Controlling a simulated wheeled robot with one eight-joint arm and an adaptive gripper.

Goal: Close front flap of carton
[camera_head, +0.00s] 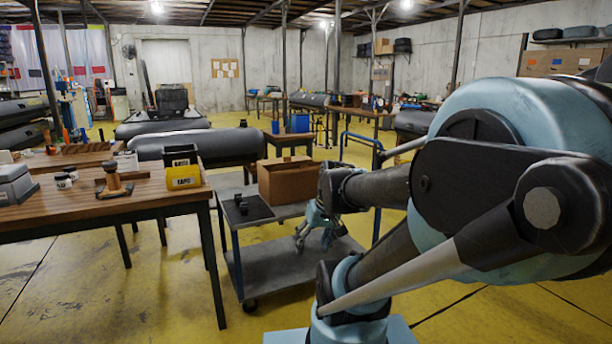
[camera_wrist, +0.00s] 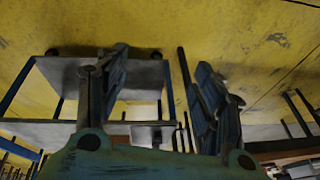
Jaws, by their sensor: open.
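The brown cardboard carton (camera_head: 287,184) stands on the upper shelf of a grey cart, left of my wrist. Its top looks open, but its flaps are too small to tell apart. My gripper (camera_head: 314,238) hangs at the front right of the carton, pointing down past the shelf's edge, with its fingers spread and nothing between them. In the wrist view my gripper (camera_wrist: 162,62) shows two parted fingers with yellow floor and part of the cart beyond.
The grey cart (camera_head: 265,262) has a lower shelf, blue posts and a push handle. A black tray (camera_head: 246,208) lies left of the carton. A wooden workbench (camera_head: 130,199) with a yellow bin (camera_head: 183,177) stands to the left. Yellow floor is clear in front of the cart.

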